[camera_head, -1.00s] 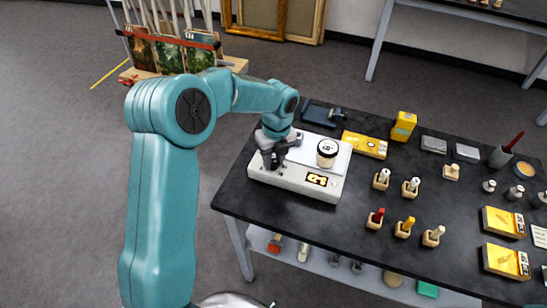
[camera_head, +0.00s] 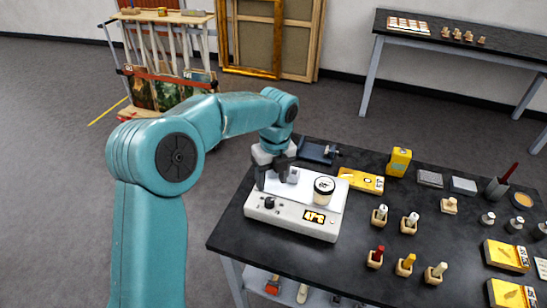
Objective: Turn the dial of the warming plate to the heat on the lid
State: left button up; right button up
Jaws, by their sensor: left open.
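The warming plate (camera_head: 292,218) is a white box on the near left of the black table. Its dark dial (camera_head: 269,203) sits at the left of its front face. Its orange display (camera_head: 314,217) seems to read 47°C. A jar with a white lid (camera_head: 324,186) stands on the plate's top; the lid's marking is too small to read. My left gripper (camera_head: 275,182) is open, with its dark fingers over the left part of the plate, above and behind the dial and apart from it. My right gripper is not in view.
A yellow box (camera_head: 361,181) lies behind the plate, and a yellow carton (camera_head: 399,162) stands farther back. Several bottles in wooden blocks (camera_head: 408,224) stand to the right. The black table (camera_head: 338,255) is bare just in front of the plate.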

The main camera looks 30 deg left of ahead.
pick_arm(q)
notch_tip(320, 180, up, 8)
jog(key=shift+w+d+r, duration=0.15)
jog(key=shift+w+r, duration=0.05)
jog(key=shift+w, duration=0.05)
dwell(0.5)
